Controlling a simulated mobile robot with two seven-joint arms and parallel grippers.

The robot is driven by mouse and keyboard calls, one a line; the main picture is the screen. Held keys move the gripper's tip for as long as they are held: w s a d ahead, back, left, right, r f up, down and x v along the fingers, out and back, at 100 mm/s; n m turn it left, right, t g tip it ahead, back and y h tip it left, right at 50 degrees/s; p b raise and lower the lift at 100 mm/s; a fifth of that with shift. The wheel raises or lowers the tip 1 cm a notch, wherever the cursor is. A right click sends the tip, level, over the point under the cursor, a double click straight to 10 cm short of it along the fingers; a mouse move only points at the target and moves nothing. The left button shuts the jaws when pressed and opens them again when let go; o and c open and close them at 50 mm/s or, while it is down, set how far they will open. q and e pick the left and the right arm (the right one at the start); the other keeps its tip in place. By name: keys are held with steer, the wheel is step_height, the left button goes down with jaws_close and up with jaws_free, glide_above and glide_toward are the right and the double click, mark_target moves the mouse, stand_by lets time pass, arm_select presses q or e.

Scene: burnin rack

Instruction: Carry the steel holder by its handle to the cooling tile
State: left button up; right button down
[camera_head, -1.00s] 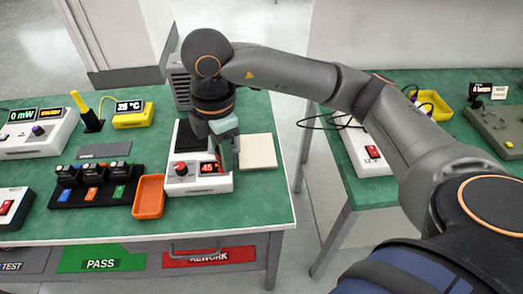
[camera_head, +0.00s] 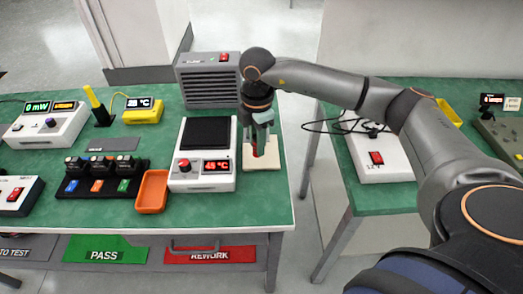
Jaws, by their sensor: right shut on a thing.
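My right gripper (camera_head: 262,146) points down at the cream cooling tile (camera_head: 263,162), at the right end of the left bench. It is shut on the steel holder's handle; a small red and dark part (camera_head: 256,152) shows between and below the fingers. The rest of the holder is hidden by the fingers, and I cannot tell whether it touches the tile. The hot plate (camera_head: 205,133), white with a dark top, a red knob and a red display, stands just left of the tile. Its dark top is bare. My left gripper is not in view.
A grey vented box (camera_head: 208,85) stands behind the hot plate. An orange tray (camera_head: 152,190) and a black rack (camera_head: 98,190) with several modules lie to the left. The bench's right edge is close beside the tile, with a gap before the second bench (camera_head: 368,190).

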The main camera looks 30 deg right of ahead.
steer(key=shift+w+d+f, duration=0.25)
steer(key=shift+d+f, duration=0.15)
steer(key=shift+f, duration=0.15)
steer(key=shift+w+d+f, duration=0.2)
steer(key=shift+d+f, duration=0.2)
steer(key=shift+f, duration=0.15)
steer(key=f, duration=0.3)
steer(key=shift+w+d+f, duration=0.1)
steer(key=shift+d, duration=0.1)
steer(key=shift+f, duration=0.15)
steer(key=shift+f, duration=0.2)
steer(key=c, duration=0.7)
jaws_free()
steer(key=shift+o, duration=0.2)
